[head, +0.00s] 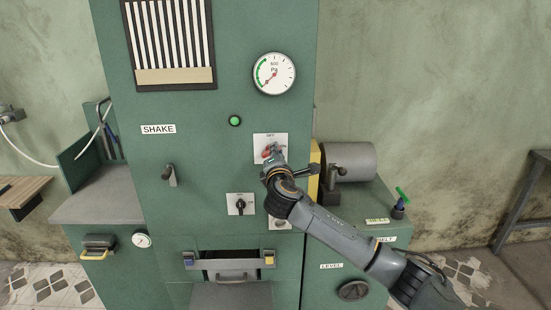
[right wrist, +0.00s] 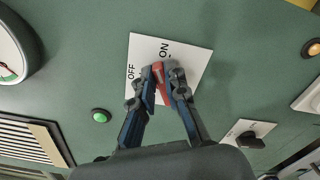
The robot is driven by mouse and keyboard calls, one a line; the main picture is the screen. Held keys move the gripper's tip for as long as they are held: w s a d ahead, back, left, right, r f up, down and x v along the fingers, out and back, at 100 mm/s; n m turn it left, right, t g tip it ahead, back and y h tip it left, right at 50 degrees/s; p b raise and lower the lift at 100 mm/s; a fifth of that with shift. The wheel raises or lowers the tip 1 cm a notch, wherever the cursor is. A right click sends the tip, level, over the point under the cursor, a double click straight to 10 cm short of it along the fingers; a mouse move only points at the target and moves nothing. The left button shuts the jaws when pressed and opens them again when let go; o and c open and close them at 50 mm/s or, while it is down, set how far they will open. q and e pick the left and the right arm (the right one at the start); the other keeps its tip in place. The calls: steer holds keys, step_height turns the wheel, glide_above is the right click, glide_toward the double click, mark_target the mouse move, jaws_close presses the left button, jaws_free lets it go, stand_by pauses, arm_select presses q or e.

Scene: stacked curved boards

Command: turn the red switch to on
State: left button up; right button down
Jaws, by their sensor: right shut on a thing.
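The red switch (head: 266,153) sits on a white plate (head: 259,142) on the front of the green machine, with OFF marked at the top and ON at the right. In the right wrist view its red handle (right wrist: 160,82) shows between the fingers, on the white plate (right wrist: 190,58) with its OFF and ON labels. My right gripper (head: 271,153) is shut on the handle, one finger on each side, as the right wrist view (right wrist: 161,75) also shows. The fingers hide part of the handle, so its exact setting is hard to tell. My left gripper is out of view.
A black rotary knob (head: 240,205) on a white plate is below the switch. A green button (head: 235,120), a pressure gauge (head: 274,73) and a grey lever (head: 170,175) are on the same panel. A grey cylinder (head: 352,161) stands to the right, behind my arm.

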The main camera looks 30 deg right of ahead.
steer(key=m+b, duration=0.1)
steer(key=m, duration=0.2)
steer(key=f+m+b, duration=0.1)
steer(key=m+b, duration=0.1)
steer(key=shift+s+d+m, duration=0.1)
steer(key=shift+m, duration=0.3)
stand_by(0.4)
steer(key=c, duration=1.4)
jaws_free()
steer(key=shift+o, duration=0.2)
steer(key=v, duration=1.2)
steer(key=shift+d+f, duration=0.1)
